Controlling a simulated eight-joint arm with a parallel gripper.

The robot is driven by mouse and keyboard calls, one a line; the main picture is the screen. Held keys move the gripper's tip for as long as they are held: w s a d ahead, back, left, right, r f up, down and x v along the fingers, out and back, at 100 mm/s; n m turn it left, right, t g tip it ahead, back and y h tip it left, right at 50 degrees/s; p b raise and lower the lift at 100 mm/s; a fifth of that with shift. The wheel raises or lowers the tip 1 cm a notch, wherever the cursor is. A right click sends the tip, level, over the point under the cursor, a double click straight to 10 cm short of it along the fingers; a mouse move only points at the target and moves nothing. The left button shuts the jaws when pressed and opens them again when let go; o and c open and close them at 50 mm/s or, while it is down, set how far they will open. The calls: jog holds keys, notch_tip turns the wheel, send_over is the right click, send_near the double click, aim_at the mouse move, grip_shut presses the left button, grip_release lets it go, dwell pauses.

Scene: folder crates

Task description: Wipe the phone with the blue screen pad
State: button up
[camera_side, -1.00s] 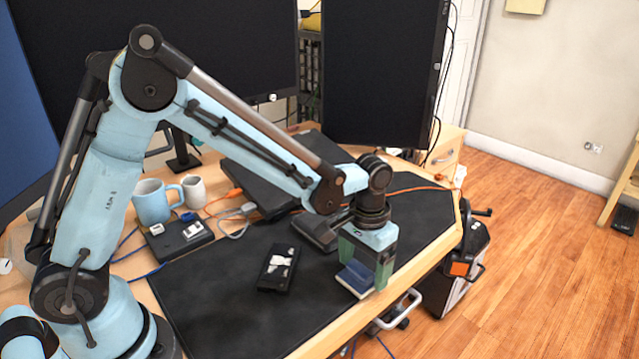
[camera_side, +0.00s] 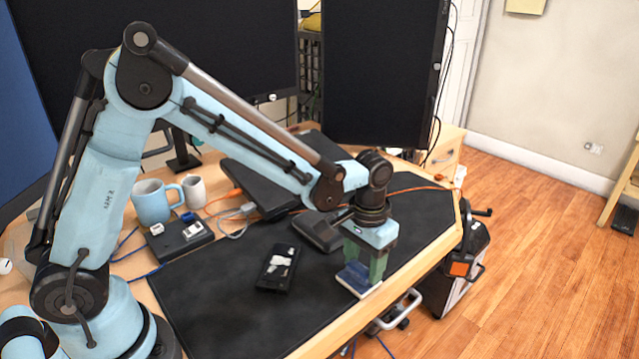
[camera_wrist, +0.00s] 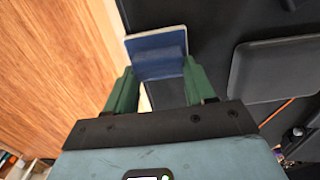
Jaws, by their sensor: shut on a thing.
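The blue pad (camera_side: 357,279), with a pale underside, sits at the front edge of the black desk mat. My gripper (camera_side: 364,262) points down over it and is shut on it. In the wrist view the blue pad (camera_wrist: 158,54) sits between the two green fingers of my gripper (camera_wrist: 157,82). The phone (camera_side: 279,268) lies on the mat to the left of my gripper, apart from it. It is black with a whitish smear on its face. I cannot make out the phone clearly in the wrist view.
A dark device (camera_side: 318,231) stands on the mat just behind my gripper. A blue mug (camera_side: 152,205), a white cup (camera_side: 194,191) and a black box (camera_side: 180,240) are at the left. The black mat (camera_side: 225,310) is clear around the phone. The desk edge is close by my gripper.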

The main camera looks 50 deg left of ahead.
aim_at(363, 265)
jog(key=shift+c, duration=0.5)
jog(key=shift+r, duration=3.05)
jog(key=shift+s+a+r, duration=0.15)
jog(key=shift+s+a, duration=0.1)
jog(key=shift+a, duration=0.05)
jog(key=s+a+r+m, duration=0.3)
jog(key=s+a+m, duration=0.6)
jog(key=s+m, duration=0.1)
jog(key=shift+s+a+r, duration=0.15)
jog(key=shift+s+a, duration=0.1)
jog(key=shift+s, duration=0.45)
